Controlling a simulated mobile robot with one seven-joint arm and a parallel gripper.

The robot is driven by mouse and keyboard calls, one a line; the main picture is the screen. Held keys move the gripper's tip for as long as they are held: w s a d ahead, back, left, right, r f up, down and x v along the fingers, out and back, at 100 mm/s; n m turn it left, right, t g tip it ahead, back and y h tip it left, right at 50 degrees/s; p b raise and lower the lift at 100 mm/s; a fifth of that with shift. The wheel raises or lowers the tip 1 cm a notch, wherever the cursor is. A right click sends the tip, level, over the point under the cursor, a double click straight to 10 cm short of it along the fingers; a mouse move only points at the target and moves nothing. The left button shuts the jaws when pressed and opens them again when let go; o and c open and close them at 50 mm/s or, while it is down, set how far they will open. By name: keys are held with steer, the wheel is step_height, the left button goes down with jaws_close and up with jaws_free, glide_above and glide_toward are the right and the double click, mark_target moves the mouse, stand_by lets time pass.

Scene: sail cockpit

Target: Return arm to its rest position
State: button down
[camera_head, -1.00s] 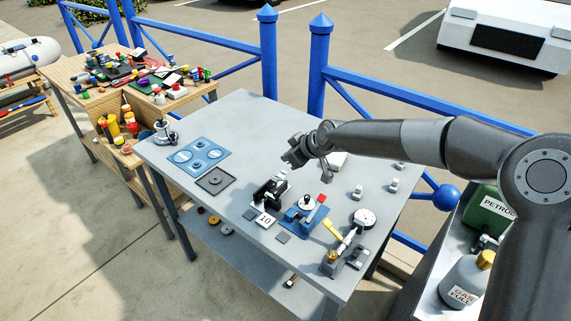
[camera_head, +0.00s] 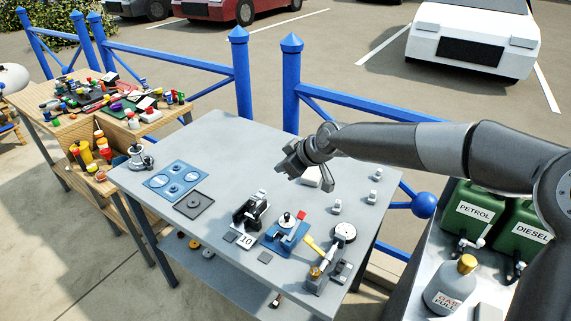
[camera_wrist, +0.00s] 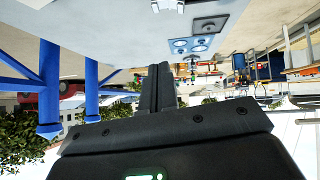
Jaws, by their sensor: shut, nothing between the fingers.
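My gripper (camera_head: 301,173) is held in the air above the right back part of the grey table (camera_head: 225,140), at the end of my dark arm. In the wrist view my gripper (camera_wrist: 158,72) shows its two dark fingers together with nothing between them. The wrist view looks out across the table toward the fence and yard, and its picture is upside down.
The table holds a blue plate (camera_head: 175,179), a dark square tray (camera_head: 194,205), a black device (camera_head: 251,210), a blue fixture (camera_head: 287,232) and a dial gauge (camera_head: 344,232). Blue railing (camera_head: 241,75) runs behind. Green fuel cans (camera_head: 472,210) stand at right. A cluttered wooden bench is at left.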

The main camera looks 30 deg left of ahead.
steer(key=s+d+r+m+t+h, duration=0.15)
steer(key=d+m+h, duration=0.25)
steer(key=d, duration=1.1)
steer(key=s+d+r+m+t+h, duration=0.15)
steer(key=d+m+h, duration=0.25)
steer(key=d, duration=1.1)
steer(key=s+d+r+m, duration=0.2)
steer(key=s+d+m, duration=0.3)
steer(key=s+d, duration=0.3)
steer(key=s+d+r+m+t+h, duration=0.1)
steer(key=s+d+m, duration=0.4)
steer(key=d, duration=0.8)
steer(key=s, duration=0.3)
steer(key=shift+r+m+t, duration=0.3)
steer(key=shift+r, duration=0.1)
steer(key=c, duration=2.1)
jaws_free()
steer(key=shift+d, duration=0.1)
